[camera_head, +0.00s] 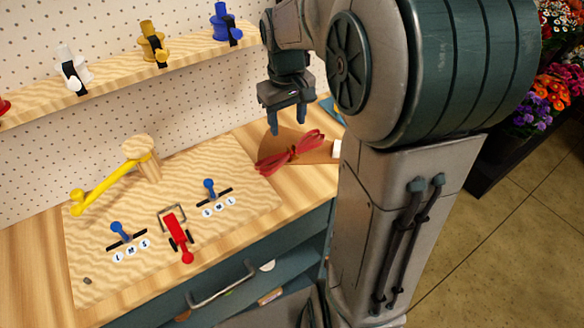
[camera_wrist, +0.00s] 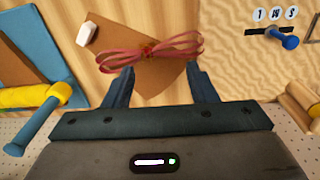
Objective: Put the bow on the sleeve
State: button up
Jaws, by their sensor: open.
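A red ribbon bow (camera_head: 290,151) lies across a brown paper sleeve (camera_head: 318,152) on the right part of the wooden bench. In the wrist view the bow (camera_wrist: 152,52) spans the sleeve (camera_wrist: 157,77), with its knot near the middle. My gripper (camera_head: 288,129) is just above and behind the bow. Its fingers (camera_wrist: 160,85) are open on either side of the sleeve, and nothing shows between them except the sleeve below. I cannot tell whether the bow is fixed to the sleeve or only rests on it.
A light wooden board (camera_head: 180,272) left of the sleeve carries blue levers, a red lever and a yellow-handled lever (camera_head: 108,186). A shelf (camera_head: 120,77) with ribbon spools runs along the pegboard. A small white block (camera_wrist: 87,33) lies at the sleeve's end.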

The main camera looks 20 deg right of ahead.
jog(key=s+a+m+t, duration=0.1)
jog(key=s+a, duration=0.1)
jog(key=s, duration=0.6)
jog(key=s+a+t, duration=0.1)
jog(key=s+a, duration=0.2)
jog(key=s, duration=0.5)
jog(key=shift+s+a+f+m, duration=0.25)
jog(key=shift+a+f+m, duration=0.1)
jog(key=shift+f+m, duration=0.1)
